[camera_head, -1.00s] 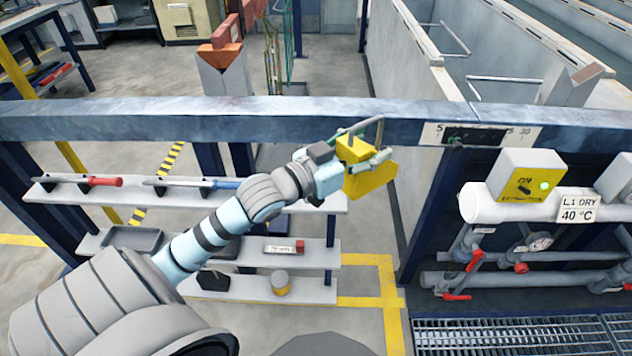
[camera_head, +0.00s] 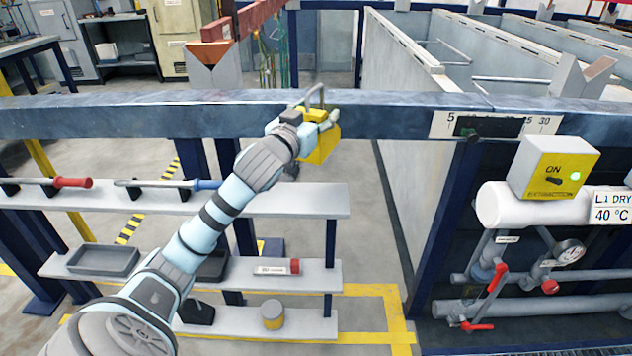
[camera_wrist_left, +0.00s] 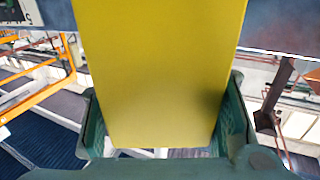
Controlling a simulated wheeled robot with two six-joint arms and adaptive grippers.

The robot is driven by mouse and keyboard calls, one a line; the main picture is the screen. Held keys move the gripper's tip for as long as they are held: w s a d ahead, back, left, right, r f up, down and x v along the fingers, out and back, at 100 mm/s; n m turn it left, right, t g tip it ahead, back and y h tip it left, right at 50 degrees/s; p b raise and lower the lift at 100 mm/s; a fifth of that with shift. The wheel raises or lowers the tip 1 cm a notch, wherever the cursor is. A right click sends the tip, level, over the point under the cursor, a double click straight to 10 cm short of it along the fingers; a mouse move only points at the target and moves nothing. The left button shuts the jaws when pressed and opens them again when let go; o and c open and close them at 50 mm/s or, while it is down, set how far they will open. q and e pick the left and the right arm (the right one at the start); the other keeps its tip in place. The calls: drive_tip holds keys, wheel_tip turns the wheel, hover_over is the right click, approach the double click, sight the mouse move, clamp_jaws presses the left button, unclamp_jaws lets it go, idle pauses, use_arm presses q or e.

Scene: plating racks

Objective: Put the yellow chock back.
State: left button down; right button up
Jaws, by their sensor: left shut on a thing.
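The yellow chock (camera_head: 322,147) is a block with a grey bar handle on top, held up in front of the blue-grey rail (camera_head: 180,117). My left gripper (camera_head: 318,120) is shut on the chock. In the left wrist view the chock (camera_wrist_left: 160,75) fills the middle, between the two green fingers of the left gripper (camera_wrist_left: 165,140). The chock hides what lies straight beyond it. My right gripper is not in view.
A shelf unit (camera_head: 290,200) below holds red- and blue-handled tools, trays and a yellow-grey pot (camera_head: 272,315). Right are a scale plate (camera_head: 497,124), a yellow extraction box (camera_head: 555,167) and pipes with red valves. V-shaped supports (camera_head: 213,67) stand beyond the rail.

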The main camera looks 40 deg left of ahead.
use_arm(q)
wheel_tip(320, 180, down, 8)
drive_tip(key=b, duration=0.3)
drive_tip(key=shift+d+f, duration=0.1)
wheel_tip(320, 180, down, 5)
drive_tip(key=shift+f+b, duration=0.2)
drive_tip(key=shift+b, duration=0.9)
drive_tip(key=shift+r, duration=0.15)
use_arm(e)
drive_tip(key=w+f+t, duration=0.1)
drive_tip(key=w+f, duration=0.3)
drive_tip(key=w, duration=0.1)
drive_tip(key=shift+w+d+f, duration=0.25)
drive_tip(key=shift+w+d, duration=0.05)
use_arm(q)
drive_tip(key=c, duration=0.7)
unclamp_jaws()
drive_tip(key=shift+s, duration=0.1)
